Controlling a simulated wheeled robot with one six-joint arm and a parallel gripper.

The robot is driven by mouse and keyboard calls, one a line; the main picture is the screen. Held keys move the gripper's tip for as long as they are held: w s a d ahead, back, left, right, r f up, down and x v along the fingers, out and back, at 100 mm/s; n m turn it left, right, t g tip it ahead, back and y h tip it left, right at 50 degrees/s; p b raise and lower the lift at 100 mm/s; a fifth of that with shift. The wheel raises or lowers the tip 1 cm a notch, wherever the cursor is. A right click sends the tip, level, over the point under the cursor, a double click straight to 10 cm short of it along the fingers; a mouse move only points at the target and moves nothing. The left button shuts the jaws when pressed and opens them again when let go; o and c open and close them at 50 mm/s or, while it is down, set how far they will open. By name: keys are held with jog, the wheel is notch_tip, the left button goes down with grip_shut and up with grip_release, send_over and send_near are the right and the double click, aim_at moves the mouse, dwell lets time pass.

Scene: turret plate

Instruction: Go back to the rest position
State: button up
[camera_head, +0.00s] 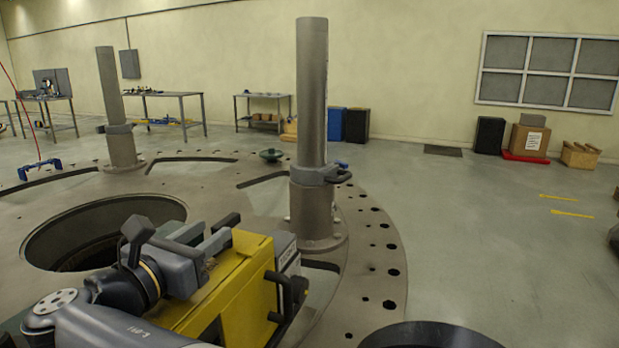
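My gripper (222,230) is at the lower left of the head view, at the end of my grey arm, which comes in from the lower left corner. Its two dark fingers point right and away, with a narrow gap between them, and I see nothing held there. The gripper shows just above and beside a yellow block-shaped body with black fittings; I cannot tell whether they touch. The large round turret plate (372,225) lies beyond, and part of it is hidden by the arm and the yellow body.
A thick post (312,95) with a collar stands on the plate behind my gripper. Another post (110,95) stands farther left. A large round hole (75,235) opens left of my arm. A green-topped object (271,155) sits between the posts. The floor (500,230) at right is mostly clear.

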aim_at(227, 220)
jog(key=x, duration=0.5)
jog(key=shift+w+d, duration=0.25)
jog(key=shift+f+b, duration=0.25)
jog(key=shift+b, duration=0.45)
jog(key=n+t+y+b, duration=0.1)
jog(key=n+y+b, duration=0.1)
jog(key=y+b, duration=0.2)
jog(key=shift+n, duration=0.4)
jog(key=shift+r+n+y+b, duration=0.1)
jog(key=shift+n+y+b, duration=0.6)
jog(key=shift+y, duration=0.35)
jog(key=shift+r+n+y+b, duration=0.15)
jog(key=shift+n+y+b, duration=0.5)
jog(key=shift+y, duration=0.4)
